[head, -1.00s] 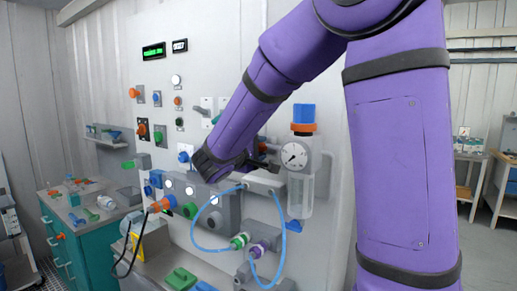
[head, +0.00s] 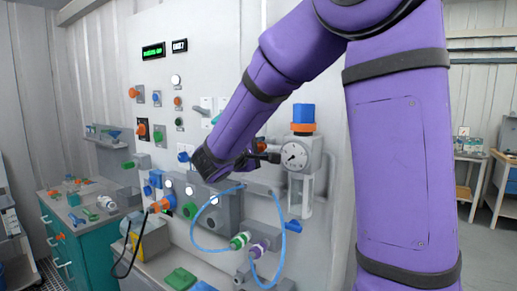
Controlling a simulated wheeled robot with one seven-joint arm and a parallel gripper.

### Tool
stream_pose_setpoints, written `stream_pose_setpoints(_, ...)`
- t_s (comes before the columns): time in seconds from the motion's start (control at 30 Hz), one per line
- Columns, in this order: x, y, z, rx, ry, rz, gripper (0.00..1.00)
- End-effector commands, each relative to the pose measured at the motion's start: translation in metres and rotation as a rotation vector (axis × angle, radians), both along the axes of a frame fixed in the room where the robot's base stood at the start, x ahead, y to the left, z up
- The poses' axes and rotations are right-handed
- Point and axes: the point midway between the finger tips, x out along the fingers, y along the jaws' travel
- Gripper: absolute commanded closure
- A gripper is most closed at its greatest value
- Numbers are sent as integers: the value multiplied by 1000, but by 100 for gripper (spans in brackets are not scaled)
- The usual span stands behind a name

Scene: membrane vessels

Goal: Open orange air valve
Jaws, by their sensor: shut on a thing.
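My gripper (head: 263,157) is at the wall panel, just left of the round pressure gauge (head: 295,155). Its dark fingers are closed on a small orange part (head: 261,145), which I take to be the orange air valve handle. Only a sliver of orange shows above the fingers; the wrist and fingers hide the rest, so its angle cannot be told. The gauge sits on a filter unit with an orange collar (head: 303,127) and a blue cap (head: 303,113). The gauge needle is too small to read.
A blue hose (head: 284,235) loops below the gripper to green and purple fittings. A grey block (head: 217,210) with round lights is under the wrist. Orange knobs (head: 134,92) and a green display (head: 153,51) are at upper left. A teal cabinet (head: 68,240) stands at left.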

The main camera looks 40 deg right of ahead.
Motion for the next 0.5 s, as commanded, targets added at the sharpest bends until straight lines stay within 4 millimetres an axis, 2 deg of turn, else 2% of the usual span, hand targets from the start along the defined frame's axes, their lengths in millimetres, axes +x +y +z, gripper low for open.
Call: stream_pose_setpoints(0.5, 0, 0, -1, -166, 460, 1, 90)
